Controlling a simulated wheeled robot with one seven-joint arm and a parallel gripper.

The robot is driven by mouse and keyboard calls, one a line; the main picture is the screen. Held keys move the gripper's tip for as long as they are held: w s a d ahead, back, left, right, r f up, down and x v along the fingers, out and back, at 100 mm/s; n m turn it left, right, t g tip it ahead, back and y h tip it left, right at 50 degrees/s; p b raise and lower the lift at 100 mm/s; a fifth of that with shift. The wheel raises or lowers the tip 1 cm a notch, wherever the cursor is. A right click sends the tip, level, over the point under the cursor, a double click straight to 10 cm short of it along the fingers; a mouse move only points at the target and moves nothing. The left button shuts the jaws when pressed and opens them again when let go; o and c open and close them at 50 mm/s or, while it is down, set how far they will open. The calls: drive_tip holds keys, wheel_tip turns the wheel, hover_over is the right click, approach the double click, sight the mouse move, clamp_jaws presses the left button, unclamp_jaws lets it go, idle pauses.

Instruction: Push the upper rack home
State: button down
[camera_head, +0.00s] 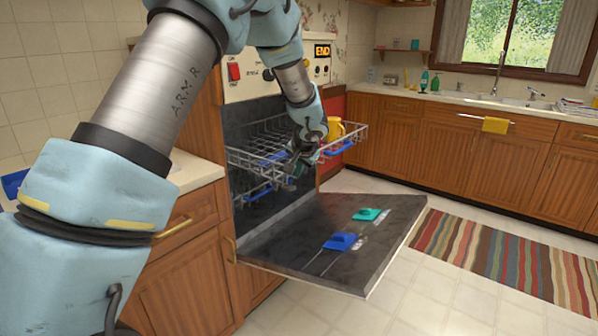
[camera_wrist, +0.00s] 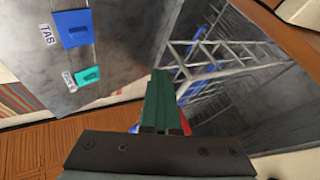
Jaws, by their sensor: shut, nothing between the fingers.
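The upper rack (camera_head: 250,160) is a white wire rack with blue parts, extending out of the dishwasher over the lowered door. A yellow mug (camera_head: 335,129) shows at its right end, partly hidden by my arm. My gripper (camera_head: 297,168) is at the rack's front side, pointing down; its fingers look shut and empty. Whether it touches the rack I cannot tell. In the wrist view my shut dark green fingers (camera_wrist: 161,95) are beside a wire rack (camera_wrist: 225,50), which slants away to the right.
The dishwasher door (camera_head: 290,249) lies open, with a blue tab (camera_head: 341,241) and a teal tab (camera_head: 369,214) on it. Wooden cabinets (camera_head: 465,160) line the back. A striped rug (camera_head: 510,255) lies on the otherwise clear floor at right.

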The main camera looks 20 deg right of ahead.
sight(242, 152)
drive_tip(key=w+a+p, duration=0.2)
drive_tip(key=w+a, duration=0.1)
drive_tip(key=w, duration=0.3)
drive_tip(key=w+a+p, duration=0.2)
drive_tip(key=w+a, duration=0.2)
drive_tip(key=w, duration=0.3)
drive_tip(key=w+a+p, duration=0.2)
drive_tip(key=w+a, duration=0.2)
drive_tip(key=w, duration=0.3)
drive_tip(key=shift+a+r+p, duration=0.1)
drive_tip(key=shift+a+p, duration=0.05)
drive_tip(key=shift+p, duration=0.25)
drive_tip(key=shift+w+a, duration=0.3)
drive_tip(key=shift+w, duration=0.4)
